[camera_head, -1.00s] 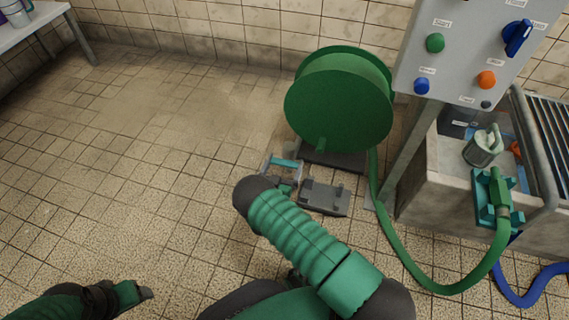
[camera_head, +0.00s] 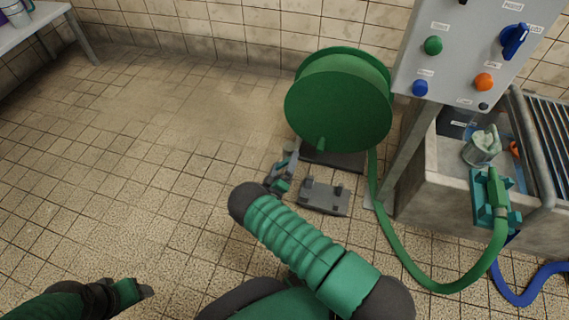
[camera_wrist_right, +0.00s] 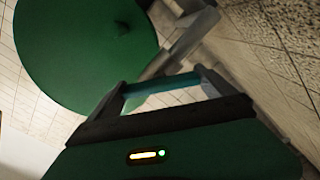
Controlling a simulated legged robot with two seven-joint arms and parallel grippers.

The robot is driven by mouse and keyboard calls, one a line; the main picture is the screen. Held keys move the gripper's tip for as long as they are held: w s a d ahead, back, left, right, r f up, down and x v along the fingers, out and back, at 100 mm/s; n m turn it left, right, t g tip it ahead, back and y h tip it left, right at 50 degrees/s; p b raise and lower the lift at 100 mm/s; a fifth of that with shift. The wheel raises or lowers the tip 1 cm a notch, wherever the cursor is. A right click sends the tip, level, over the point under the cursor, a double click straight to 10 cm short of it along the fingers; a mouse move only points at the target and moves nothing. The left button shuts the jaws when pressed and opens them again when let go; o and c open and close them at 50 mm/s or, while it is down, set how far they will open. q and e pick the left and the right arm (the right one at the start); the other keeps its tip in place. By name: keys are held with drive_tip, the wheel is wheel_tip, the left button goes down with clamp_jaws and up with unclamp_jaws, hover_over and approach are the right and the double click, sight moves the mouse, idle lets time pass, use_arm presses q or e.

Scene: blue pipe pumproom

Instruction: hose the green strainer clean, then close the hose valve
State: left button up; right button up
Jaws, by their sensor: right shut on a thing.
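My right gripper (camera_head: 280,177) is low beside the green hose reel (camera_head: 338,100). In the right wrist view its fingers (camera_wrist_right: 160,88) stand apart, with a teal bar (camera_wrist_right: 162,84) between them. The gripper is shut on this bar. A grey bar (camera_wrist_right: 182,42) runs behind it; I cannot tell whether these are parts of the hose valve. A pale greenish strainer-like basket (camera_head: 482,149) sits in the sink at the right. The green hose nozzle (camera_head: 497,188) rests in a teal holder on the sink front. My left gripper (camera_head: 130,291) is at lower left, its opening unclear.
A grey plate with pegs (camera_head: 325,196) lies on the floor beside my right gripper. The green hose (camera_head: 410,262) loops along the floor to the nozzle. A control panel (camera_head: 465,50) stands above the sink (camera_head: 430,185). The tiled floor at left is clear.

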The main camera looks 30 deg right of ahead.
drive_tip(key=n, duration=0.3)
drive_tip(key=shift+a+f+n, duration=0.15)
drive_tip(key=shift+n, duration=0.25)
drive_tip(key=shift+n+b, duration=0.3)
drive_tip(key=shift+n, duration=1.5)
drive_tip(key=o, duration=1)
drive_tip(key=shift+f, duration=0.1)
